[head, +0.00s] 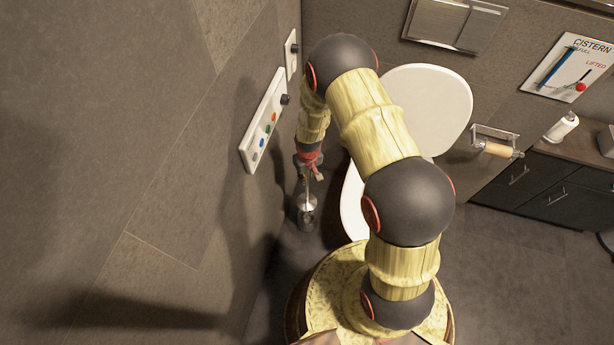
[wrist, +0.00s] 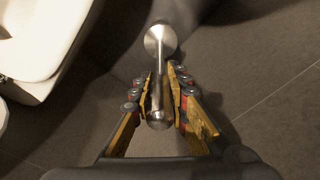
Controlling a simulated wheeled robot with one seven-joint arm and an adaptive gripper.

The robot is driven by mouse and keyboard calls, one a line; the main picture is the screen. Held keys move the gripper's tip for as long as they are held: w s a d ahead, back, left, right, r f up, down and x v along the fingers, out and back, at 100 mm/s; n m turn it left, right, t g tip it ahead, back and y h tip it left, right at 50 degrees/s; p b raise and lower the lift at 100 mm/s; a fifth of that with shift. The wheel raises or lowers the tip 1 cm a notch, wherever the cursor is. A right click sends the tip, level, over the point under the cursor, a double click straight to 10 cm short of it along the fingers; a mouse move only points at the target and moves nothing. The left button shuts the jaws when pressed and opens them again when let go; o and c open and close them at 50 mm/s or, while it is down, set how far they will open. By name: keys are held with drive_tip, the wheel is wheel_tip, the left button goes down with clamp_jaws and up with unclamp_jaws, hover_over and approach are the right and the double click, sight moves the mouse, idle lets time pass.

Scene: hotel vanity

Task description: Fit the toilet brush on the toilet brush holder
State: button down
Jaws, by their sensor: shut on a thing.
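My gripper (head: 309,172) is low beside the left wall, shut on the toilet brush. In the wrist view, the fingers of my gripper (wrist: 162,80) close around the brush's thin metal handle. The toilet brush (wrist: 157,85) has a round knob at the near end and a shiny round collar at the far end. In the head view, the toilet brush's (head: 307,200) collar shows below my gripper. The dark toilet brush holder (head: 306,219) appears directly under the collar, close to the floor. The bristles are hidden, and I cannot tell whether the collar touches the holder.
The white toilet (head: 430,105) with its raised lid stands just right of my gripper. The left wall carries a button panel (head: 264,122). A paper roll holder (head: 495,143) and dark cabinet (head: 550,190) are farther right. Open floor (head: 500,260) lies at lower right.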

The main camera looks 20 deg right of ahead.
drive_tip(key=b, duration=0.3)
hover_over(307, 202)
drive_tip(key=shift+f, duration=2.8)
drive_tip(key=shift+w+d+f, duration=0.1)
drive_tip(key=shift+w+f, duration=0.05)
drive_tip(key=shift+f, duration=2.45)
drive_tip(key=shift+w+f, duration=0.15)
drive_tip(key=shift+f, duration=2.4)
drive_tip(key=c, duration=1.6)
unclamp_jaws()
drive_tip(key=shift+c, duration=0.2)
drive_tip(key=r, duration=1.2)
drive_tip(key=shift+s, duration=0.3)
